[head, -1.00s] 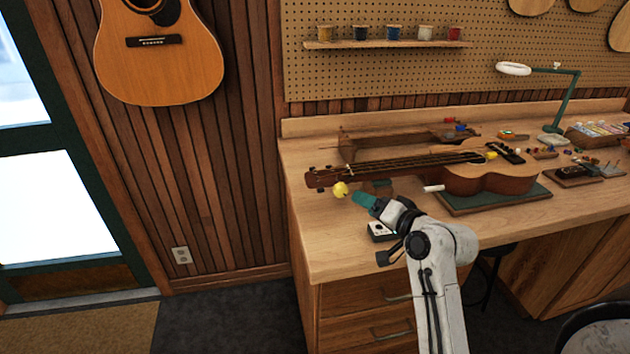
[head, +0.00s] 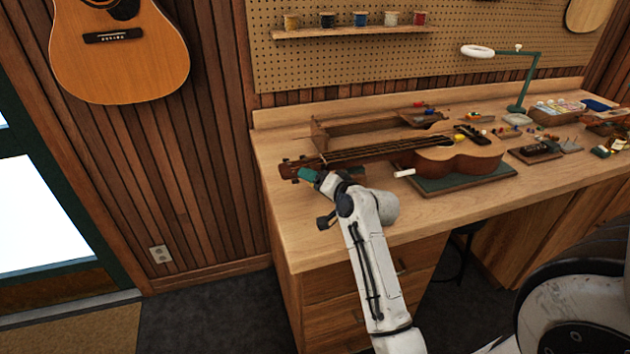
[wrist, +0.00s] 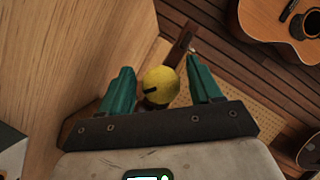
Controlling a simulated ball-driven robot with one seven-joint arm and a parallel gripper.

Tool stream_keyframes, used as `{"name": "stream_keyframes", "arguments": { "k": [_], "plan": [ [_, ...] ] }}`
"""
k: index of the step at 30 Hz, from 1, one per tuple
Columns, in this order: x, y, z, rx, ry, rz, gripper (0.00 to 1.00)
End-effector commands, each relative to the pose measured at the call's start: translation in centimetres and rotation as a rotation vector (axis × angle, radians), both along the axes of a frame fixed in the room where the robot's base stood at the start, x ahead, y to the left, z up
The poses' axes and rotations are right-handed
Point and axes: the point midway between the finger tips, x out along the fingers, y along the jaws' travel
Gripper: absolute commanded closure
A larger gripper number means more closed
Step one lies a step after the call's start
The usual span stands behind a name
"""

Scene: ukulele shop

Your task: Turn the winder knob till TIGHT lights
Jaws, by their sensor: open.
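The winder knob (wrist: 161,84) is a yellow ball with a dark mark on its face. In the wrist view it sits between the two green fingers of my gripper (wrist: 158,70), with a visible gap on the right side. The fingers are spread apart and not closed on it. In the head view my gripper (head: 307,174) is at the ukulele's headstock, at the left end of the bench, and hides the knob. The ukulele (head: 455,160) lies on the bench with its neck pointing left. No lit TIGHT sign shows in either view.
The ukulele body rests on a green mat (head: 490,179) on the wooden bench (head: 272,150). A short white cylinder (head: 404,173) lies in front of the neck. A lamp (head: 520,95) and small parts stand further right. The bench's front left is mostly clear.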

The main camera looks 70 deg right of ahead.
Motion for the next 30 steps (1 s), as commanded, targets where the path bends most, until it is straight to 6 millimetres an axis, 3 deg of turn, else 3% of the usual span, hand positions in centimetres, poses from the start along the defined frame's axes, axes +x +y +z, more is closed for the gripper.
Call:
{"name": "stream_keyframes", "arguments": {
  "k": [7, 23, 30],
  "plan": [
    [0.04, 0.00, -0.01, 0.000, 0.000, 0.000, 0.38],
    [0.02, 0.01, -0.02, 0.000, 0.000, 0.001, 0.89],
    [0.05, 0.04, -0.11, 0.050, -0.057, 0.001, 0.89]
  ]
}}
